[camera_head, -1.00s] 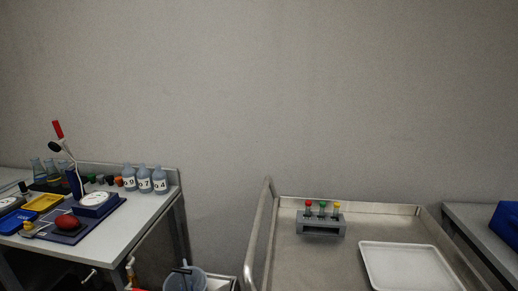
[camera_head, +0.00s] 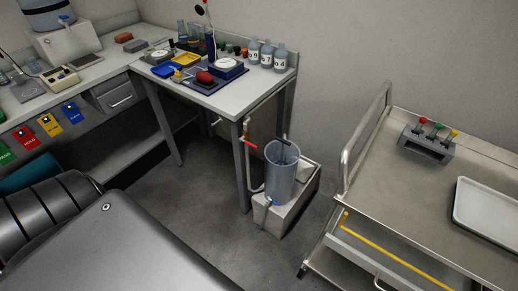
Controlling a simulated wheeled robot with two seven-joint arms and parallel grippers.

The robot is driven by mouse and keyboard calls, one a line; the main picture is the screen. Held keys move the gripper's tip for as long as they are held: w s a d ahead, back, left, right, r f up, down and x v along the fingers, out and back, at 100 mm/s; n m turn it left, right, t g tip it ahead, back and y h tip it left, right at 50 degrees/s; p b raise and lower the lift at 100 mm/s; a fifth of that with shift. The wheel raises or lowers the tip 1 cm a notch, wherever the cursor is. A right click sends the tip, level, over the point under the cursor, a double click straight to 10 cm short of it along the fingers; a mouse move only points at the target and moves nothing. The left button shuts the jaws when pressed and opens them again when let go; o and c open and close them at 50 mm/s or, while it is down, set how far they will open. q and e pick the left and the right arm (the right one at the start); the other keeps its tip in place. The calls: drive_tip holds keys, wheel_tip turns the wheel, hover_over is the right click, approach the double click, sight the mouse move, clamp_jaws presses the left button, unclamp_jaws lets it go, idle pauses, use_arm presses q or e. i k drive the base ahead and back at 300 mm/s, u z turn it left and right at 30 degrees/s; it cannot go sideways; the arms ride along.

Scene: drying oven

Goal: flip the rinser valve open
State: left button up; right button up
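A blue-grey cylindrical vessel (camera_head: 282,176) stands on a pale box-shaped base (camera_head: 288,213) on the floor, between the corner bench and the cart. A dark bar (camera_head: 285,144) shows at the vessel's top. A small blue tap-like part (camera_head: 270,201) sits low on its front. Just left of it, a pale pipe (camera_head: 247,160) runs down beside the bench leg. A red lever (camera_head: 248,143) is on this pipe near the top. I cannot tell which of these is the rinser valve, or whether either is open. Neither of my grippers shows in the head view.
The bench (camera_head: 228,98) carries bottles, flasks and a blue mat with instruments. Grey floor (camera_head: 190,190) is clear left of the vessel.

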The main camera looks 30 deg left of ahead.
sight(248, 143)
drive_tip(key=z, duration=0.5)
drive_tip(key=k, duration=1.15)
drive_tip(key=u, duration=0.15)
drive_tip(key=i, duration=0.6)
drive_tip(key=u, duration=1.05)
drive_tip(key=i, duration=0.7)
drive_tip(key=u, duration=0.2)
